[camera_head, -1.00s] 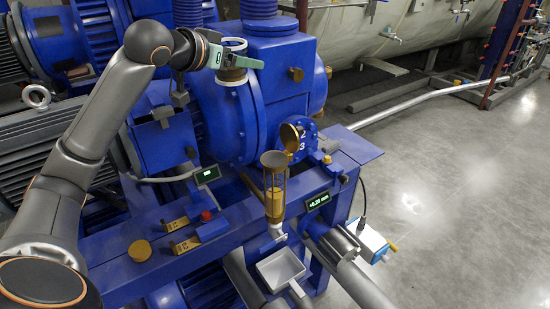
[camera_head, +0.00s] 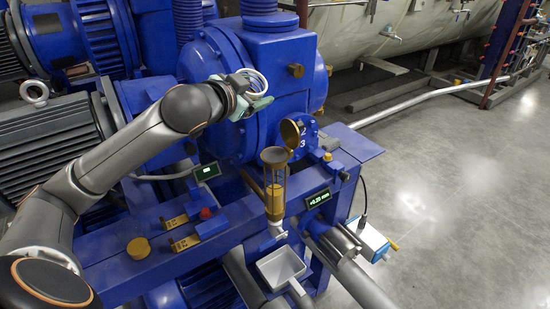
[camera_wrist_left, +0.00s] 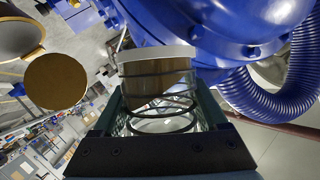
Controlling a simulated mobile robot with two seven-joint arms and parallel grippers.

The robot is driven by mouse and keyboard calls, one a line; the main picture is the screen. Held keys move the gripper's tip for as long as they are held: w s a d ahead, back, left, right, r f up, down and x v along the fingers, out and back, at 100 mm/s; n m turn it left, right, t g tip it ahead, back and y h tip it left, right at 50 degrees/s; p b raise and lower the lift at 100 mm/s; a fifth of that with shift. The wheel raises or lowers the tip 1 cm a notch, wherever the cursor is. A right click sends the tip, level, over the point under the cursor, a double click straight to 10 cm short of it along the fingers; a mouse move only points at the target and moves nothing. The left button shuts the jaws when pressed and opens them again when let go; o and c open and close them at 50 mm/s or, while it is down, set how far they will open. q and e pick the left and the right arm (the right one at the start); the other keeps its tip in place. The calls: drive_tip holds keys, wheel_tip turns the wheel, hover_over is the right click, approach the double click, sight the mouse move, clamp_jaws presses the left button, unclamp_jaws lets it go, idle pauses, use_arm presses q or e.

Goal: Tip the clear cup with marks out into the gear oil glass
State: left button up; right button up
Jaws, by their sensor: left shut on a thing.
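My left gripper (camera_head: 256,97) is shut on the clear cup with marks (camera_head: 254,80), in front of the blue pump housing. The cup looks tilted, with its pale rim toward the right. In the left wrist view the cup (camera_wrist_left: 157,85) sits between the fingers, with dark rings around it and brown liquid toward its white rim. The gear oil glass (camera_head: 274,190) is an upright clear cylinder with amber contents, below and slightly right of the cup and apart from it. My right gripper is not in view.
A round brass lid (camera_head: 290,133) stands open just behind the glass. A blue bench rail (camera_head: 130,265) carries brass blocks and a red knob (camera_head: 205,214). Grey floor (camera_head: 460,180) is clear at right.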

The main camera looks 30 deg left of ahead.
use_arm(q)
drive_tip(key=shift+s+d+f+m+b, duration=0.1)
drive_tip(key=shift+d+f+m+b, duration=0.1)
drive_tip(key=shift+d+f+b, duration=0.15)
drive_tip(key=shift+d+f+m+b, duration=0.1)
drive_tip(key=shift+f+m+b, duration=0.15)
drive_tip(key=shift+f, duration=0.2)
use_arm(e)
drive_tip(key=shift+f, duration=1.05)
use_arm(q)
drive_tip(key=shift+f+y, duration=0.1)
drive_tip(key=shift+y, duration=0.2)
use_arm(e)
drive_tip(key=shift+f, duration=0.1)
use_arm(q)
drive_tip(key=shift+f+b, duration=0.3)
drive_tip(key=shift+b, duration=0.15)
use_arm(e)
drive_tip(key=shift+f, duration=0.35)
use_arm(q)
drive_tip(key=shift+d+f+m+t+b, duration=0.2)
drive_tip(key=shift+f+m+t+b, duration=0.45)
drive_tip(key=shift+b, duration=0.5)
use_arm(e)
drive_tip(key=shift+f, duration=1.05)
